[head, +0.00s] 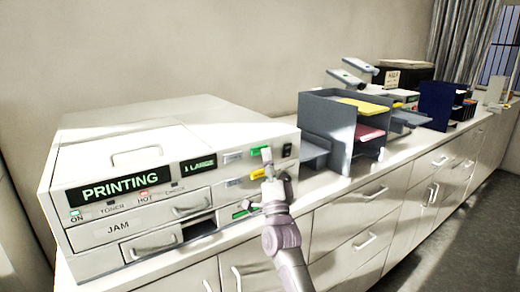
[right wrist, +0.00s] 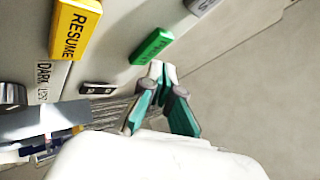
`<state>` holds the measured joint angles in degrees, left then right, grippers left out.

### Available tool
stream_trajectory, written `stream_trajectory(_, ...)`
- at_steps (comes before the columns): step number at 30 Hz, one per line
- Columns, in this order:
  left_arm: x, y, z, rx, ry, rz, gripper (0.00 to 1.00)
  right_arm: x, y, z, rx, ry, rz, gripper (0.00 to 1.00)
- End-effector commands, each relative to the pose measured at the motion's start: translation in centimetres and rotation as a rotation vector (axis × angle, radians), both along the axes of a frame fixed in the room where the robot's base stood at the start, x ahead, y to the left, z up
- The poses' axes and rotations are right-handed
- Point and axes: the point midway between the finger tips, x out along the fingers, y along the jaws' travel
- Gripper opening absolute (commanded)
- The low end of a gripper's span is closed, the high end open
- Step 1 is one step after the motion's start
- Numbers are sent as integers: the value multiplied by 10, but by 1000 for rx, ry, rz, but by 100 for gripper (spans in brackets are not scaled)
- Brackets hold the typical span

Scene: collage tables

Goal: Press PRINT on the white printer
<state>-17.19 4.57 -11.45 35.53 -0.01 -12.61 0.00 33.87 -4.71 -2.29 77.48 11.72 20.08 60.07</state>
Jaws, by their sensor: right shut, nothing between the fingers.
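The white printer (head: 120,200) stands at the left end of the counter. Its large display (head: 122,187) reads PRINTING in green, and a smaller display (head: 199,164) reads 1 LARGE. A green button (head: 255,152) sits above a yellow button (head: 258,174) on the right of its front. In the right wrist view the yellow button (right wrist: 75,28) reads RESUME; the lettering on the green button (right wrist: 152,46) is too small to read surely. My right gripper (head: 267,154) is shut and empty, its fingertips (right wrist: 158,70) right beside the green button. I cannot tell whether they touch it. My left gripper is out of view.
A black switch (head: 287,150) is right of the green button. A grey tray rack (head: 325,115) with yellow and red papers stands right of the printer. Farther along are a dark blue organiser (head: 436,105) and a black box (head: 402,75). Drawers (head: 350,230) line the counter front.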

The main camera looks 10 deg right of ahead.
Motion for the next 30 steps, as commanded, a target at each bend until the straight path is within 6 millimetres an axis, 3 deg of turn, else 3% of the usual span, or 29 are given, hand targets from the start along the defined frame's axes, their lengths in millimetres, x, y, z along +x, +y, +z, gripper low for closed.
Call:
stream_trajectory(12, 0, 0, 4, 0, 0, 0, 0, -5, -2, 1, -2, 0, -1, 0)
stream_trajectory(24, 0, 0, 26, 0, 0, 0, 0, -41, -15, 1, -2, 1, -1, 0)
stream_trajectory(30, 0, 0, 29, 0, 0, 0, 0, -50, -18, 0, -2, 0, -1, 0)
